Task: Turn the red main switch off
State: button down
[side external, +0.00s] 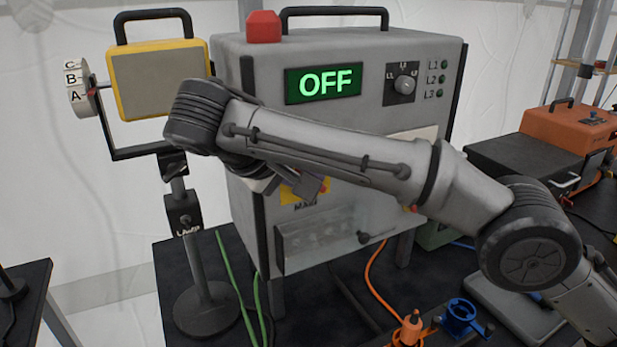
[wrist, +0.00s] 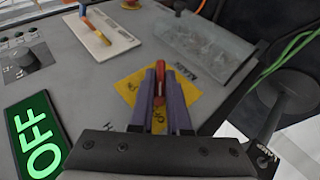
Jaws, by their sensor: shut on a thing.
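The red main switch (wrist: 158,88) is a narrow red handle on a yellow plate (wrist: 128,86) on the front of the grey cabinet (side external: 345,235). My gripper (wrist: 160,70) is shut on the red handle, one finger on each side. In the side external view my arm covers the switch, and only part of the yellow plate (side external: 293,195) shows below it. The green display (side external: 323,83) on the cabinet reads OFF; it also shows in the wrist view (wrist: 38,134).
A selector knob (side external: 405,84) is at the cabinet's upper right. A clear cover (wrist: 205,42) and a white panel with an orange-and-blue handle (wrist: 98,32) flank the switch. A lamp stand (side external: 190,235) is left of the cabinet. Cables hang in front.

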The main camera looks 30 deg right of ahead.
jog(key=shift+w+r, duration=0.15)
jog(key=shift+r, duration=0.05)
jog(key=c, duration=0.9)
grip_release()
jog(key=shift+f, duration=0.15)
